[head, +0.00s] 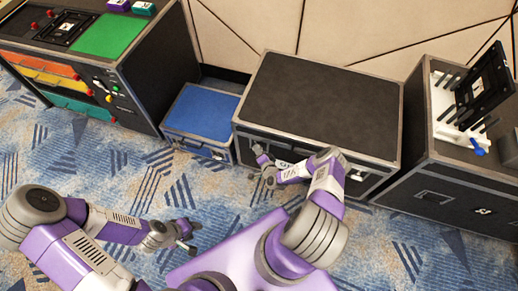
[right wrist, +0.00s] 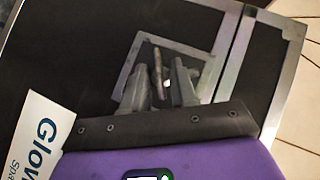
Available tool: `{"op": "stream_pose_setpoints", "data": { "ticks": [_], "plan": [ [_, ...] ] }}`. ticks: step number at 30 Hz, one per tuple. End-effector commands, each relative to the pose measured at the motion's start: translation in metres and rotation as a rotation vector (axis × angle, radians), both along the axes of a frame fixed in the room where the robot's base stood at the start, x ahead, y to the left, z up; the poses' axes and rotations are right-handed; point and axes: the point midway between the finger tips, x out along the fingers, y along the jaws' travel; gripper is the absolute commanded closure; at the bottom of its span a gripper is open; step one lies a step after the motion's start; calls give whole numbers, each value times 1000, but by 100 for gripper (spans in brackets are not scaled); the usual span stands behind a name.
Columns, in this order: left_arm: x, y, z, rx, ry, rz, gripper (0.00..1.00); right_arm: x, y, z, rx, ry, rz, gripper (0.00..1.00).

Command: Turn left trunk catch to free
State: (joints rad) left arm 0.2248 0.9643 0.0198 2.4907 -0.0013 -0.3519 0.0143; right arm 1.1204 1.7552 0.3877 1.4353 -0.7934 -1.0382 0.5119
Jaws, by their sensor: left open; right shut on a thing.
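The trunk (head: 322,100) is a black case with grey metal edges, standing against the wall in the head view. My right gripper (head: 262,160) is at the left part of its front face. In the right wrist view, my right gripper (right wrist: 160,88) is shut on the thin upright lever of the left catch (right wrist: 157,68), which stands out from a grey square plate. The fingers partly hide the plate, and the lever's exact turn is hard to tell. My left gripper (head: 182,236) is open and empty, low over the carpet, away from the trunk.
A blue-topped case (head: 205,110) stands left of the trunk. A console (head: 105,40) with coloured drawers is further left. A black cabinet (head: 445,175) with a screen mount stands close on the right. The patterned carpet (head: 120,170) in front is clear.

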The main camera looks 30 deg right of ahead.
Motion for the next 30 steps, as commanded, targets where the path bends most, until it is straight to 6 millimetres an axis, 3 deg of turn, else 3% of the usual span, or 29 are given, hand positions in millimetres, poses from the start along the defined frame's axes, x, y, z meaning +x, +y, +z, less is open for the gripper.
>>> {"op": "stream_pose_setpoints", "data": {
  "ticks": [3, 15, 22, 30],
  "plan": [
    [0, 0, 19, 0, 0, 0, 57, 1, 3, 7, -73, 87, 8, 100],
    [0, 0, 53, 0, 0, 0, 57, 5, 6, 8, -322, 371, 9, 100],
    [0, 0, 58, 0, 0, 0, 57, 7, 8, 7, -461, 531, 9, 100],
    [0, 0, 51, 0, 0, 0, 57, 9, 8, 5, -593, 687, 5, 100]
  ]
}}
